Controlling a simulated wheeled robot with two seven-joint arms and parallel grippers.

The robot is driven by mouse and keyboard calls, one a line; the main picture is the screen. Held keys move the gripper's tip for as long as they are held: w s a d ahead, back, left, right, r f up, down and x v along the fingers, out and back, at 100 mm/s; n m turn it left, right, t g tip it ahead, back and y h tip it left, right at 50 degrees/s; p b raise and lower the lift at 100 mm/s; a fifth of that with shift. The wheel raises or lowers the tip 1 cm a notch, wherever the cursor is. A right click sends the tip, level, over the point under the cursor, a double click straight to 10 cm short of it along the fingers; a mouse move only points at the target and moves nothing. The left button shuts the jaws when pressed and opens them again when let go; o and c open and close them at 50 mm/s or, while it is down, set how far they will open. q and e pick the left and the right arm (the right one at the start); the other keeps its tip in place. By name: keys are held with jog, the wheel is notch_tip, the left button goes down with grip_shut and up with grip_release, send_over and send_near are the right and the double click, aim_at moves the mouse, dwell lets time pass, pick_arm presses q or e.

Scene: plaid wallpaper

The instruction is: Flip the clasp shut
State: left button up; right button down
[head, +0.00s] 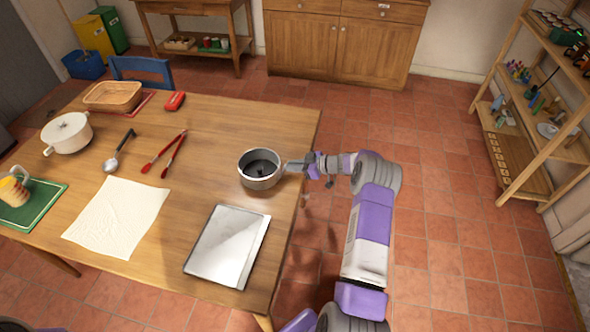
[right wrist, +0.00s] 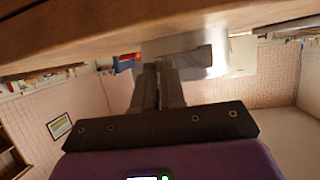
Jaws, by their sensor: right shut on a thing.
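A round grey metal pan (head: 248,183) with a dark inside stands upright near the table's right edge. My right gripper (head: 297,166) is at the pan's right side, level with its wall. Its fingers are shut on a small metal part there, which I take for the clasp. In the right wrist view the fingers (right wrist: 158,75) are close together against a shiny metal piece (right wrist: 203,60) below the table edge line. The fingers cover much of the clasp, so I cannot tell its angle. My left gripper is not in view.
The wooden table (head: 205,125) also holds a metal sheet (head: 228,245), a white cloth (head: 117,215), red tongs (head: 165,153), a ladle (head: 119,150), a white pot (head: 67,133) and a basket (head: 112,96). Tiled floor right of the table is clear up to a shelf (head: 540,145).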

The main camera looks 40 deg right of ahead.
jog(key=c, duration=1.2)
grip_release()
jog(key=p+v, duration=0.1)
jog(key=v, duration=0.6)
jog(key=shift+s+d, duration=0.15)
jog(key=shift+s, duration=0.1)
